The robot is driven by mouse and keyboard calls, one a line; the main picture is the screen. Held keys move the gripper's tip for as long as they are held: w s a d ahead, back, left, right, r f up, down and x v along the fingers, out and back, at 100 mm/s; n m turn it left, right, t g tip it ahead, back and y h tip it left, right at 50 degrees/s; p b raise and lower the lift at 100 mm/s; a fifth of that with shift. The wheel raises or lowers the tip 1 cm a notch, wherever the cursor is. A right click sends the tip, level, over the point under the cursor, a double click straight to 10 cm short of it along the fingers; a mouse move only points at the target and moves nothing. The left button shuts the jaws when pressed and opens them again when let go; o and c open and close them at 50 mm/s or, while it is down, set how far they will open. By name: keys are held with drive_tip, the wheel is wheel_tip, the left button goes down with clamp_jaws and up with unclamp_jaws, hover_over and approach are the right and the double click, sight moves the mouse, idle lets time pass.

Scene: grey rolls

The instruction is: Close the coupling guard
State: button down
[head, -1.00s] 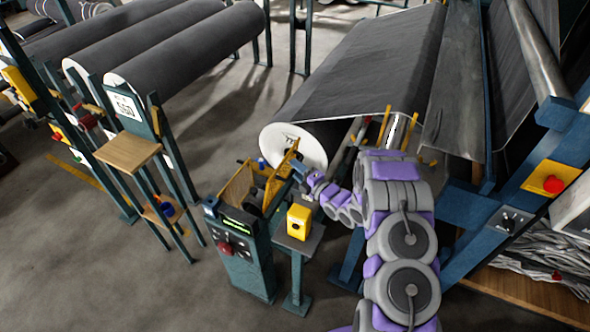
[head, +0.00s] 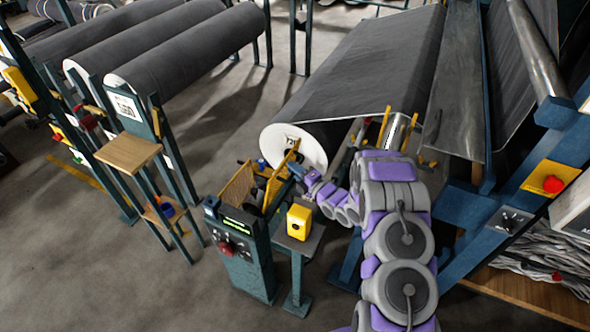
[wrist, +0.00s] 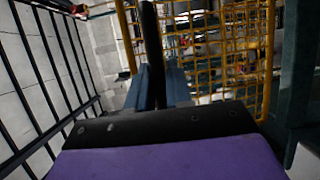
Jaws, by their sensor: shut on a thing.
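The coupling guard is a yellow-framed mesh panel (head: 279,181) beside the white end of the large grey roll, in the middle of the head view. In the wrist view its yellow mesh (wrist: 225,50) fills the upper right. My gripper (head: 297,172) is at the guard's right side, small and partly hidden by my arm. In the wrist view, the blue fingers of my gripper (wrist: 160,85) are shut on a dark upright bar (wrist: 151,45), which appears to be the guard's handle. The coupling is mostly hidden in the head view.
A control post (head: 240,250) with a red button stands in front of the guard. A yellow box (head: 299,222) sits on a small stand to its right. A wooden-topped stand (head: 128,152) is at left. Dark bars (wrist: 55,70) run along the wrist view's left. Floor at lower left is clear.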

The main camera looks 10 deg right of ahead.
drive_tip(key=shift+w+r, duration=0.15)
drive_tip(key=shift+w, duration=0.05)
idle(0.7)
